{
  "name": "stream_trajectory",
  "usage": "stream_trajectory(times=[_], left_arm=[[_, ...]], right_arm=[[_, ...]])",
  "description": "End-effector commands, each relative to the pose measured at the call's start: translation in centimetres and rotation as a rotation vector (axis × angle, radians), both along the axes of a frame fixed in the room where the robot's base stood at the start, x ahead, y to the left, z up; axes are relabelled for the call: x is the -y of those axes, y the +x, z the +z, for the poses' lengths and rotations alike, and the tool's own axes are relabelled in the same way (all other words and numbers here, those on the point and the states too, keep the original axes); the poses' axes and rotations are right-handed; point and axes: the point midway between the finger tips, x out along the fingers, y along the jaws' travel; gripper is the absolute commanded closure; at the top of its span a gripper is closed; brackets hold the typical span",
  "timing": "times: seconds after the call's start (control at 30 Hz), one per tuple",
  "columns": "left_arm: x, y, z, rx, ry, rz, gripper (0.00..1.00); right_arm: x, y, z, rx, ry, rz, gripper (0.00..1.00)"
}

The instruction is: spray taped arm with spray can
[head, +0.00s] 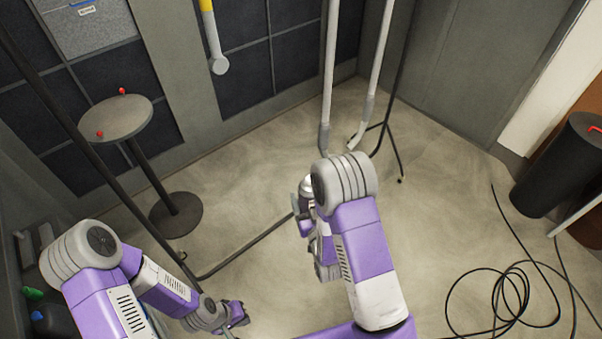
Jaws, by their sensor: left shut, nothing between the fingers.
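A thin pale arm (212,35) with a yellow band near the top hangs against the wall panels at the upper middle and ends in a round grey tip. Two more pale arms, a left one (328,70) and a right one (379,60), hang to its right with grey lower sections. My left gripper (238,315) is low in the head view, shut and empty, far from these hanging arms. My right gripper (304,212) is mostly hidden behind my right arm. A small pale, shiny piece shows beside it, but I cannot tell whether it is a spray can.
A round stool-like table (116,118) with small red items stands at the left. A black bin (562,165) stands at the right. A black cable (510,295) lies coiled on the floor at lower right. Dark rack legs (245,245) cross the floor. The floor between is mostly clear.

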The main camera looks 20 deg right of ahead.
Motion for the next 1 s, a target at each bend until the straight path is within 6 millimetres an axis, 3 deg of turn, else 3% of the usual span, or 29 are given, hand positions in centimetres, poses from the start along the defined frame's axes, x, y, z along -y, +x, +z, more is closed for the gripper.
stream_trajectory(times=[0.03,0.3,0.5,0.63,0.77,1.0], left_arm=[[0.0,0.0,1.3,0.0,0.0,0.0,1.0],[0.0,0.0,7.0,0.001,0.0,0.0,1.0],[0.0,0.0,10.2,0.001,0.0,0.0,1.0],[0.0,0.0,11.3,0.001,0.0,0.0,1.0],[0.0,0.0,11.7,0.0,0.0,0.0,1.0],[0.0,0.0,12.3,0.0,0.0,0.0,1.0]], right_arm=[[-1.1,0.5,2.3,0.012,0.005,-0.003,0.63],[-8.3,1.5,12.8,0.011,0.01,-0.079,0.63],[-13.2,0.4,18.7,0.007,0.006,-0.12,0.63],[-15.1,-0.5,20.7,0.006,0.005,-0.133,0.63],[-16.0,-0.9,21.5,0.004,0.003,-0.139,0.63],[-16.0,1.3,21.5,0.004,0.004,-0.145,0.63]])
